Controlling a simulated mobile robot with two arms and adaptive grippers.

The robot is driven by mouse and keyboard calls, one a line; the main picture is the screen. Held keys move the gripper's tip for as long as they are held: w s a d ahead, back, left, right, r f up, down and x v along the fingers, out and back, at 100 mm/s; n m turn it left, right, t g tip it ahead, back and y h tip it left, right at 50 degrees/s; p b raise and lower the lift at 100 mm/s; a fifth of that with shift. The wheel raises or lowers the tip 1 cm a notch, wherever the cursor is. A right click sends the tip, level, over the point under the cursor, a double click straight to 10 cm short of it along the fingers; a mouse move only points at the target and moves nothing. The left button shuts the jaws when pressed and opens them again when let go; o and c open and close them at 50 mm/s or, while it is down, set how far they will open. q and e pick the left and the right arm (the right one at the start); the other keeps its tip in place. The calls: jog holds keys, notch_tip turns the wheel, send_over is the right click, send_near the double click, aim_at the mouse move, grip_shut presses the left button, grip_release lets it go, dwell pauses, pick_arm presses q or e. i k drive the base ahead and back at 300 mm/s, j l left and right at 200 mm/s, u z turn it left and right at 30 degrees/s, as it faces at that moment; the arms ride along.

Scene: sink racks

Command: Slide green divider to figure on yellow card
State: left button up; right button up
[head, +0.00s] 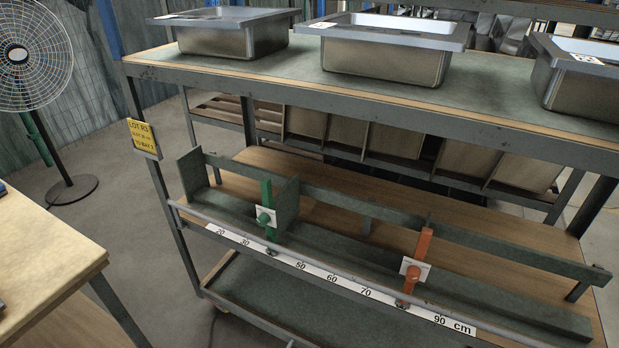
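The green divider (267,193) stands upright on the lower rack of the cart, with a white plate and a round green knob on its front. Its foot meets the white cm scale (330,278) between the 30 and 50 marks, covering the figure there. The yellow card (144,138) hangs on the cart's left front post. Its top line reads "LOT R3" and its bottom line seems to read "TO BAY 2"; the middle line is too small to read surely. Neither of my grippers is in view.
An orange divider (417,262) stands between the 70 and 90 marks. A front rail (340,274) runs along the scale. Metal sinks (390,48) stand on the top shelf above. A wooden table (45,245) is at left, and a fan (35,55) stands behind it.

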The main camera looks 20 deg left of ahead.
aim_at(282, 209)
jog(key=k+j+u, duration=0.1)
jog(key=j+u, duration=0.15)
jog(key=u, duration=0.2)
jog(key=j+u, duration=0.25)
jog(key=u, duration=0.2)
jog(key=k+j+u, duration=0.1)
jog(key=j+u, duration=0.2)
jog(key=u, duration=0.15)
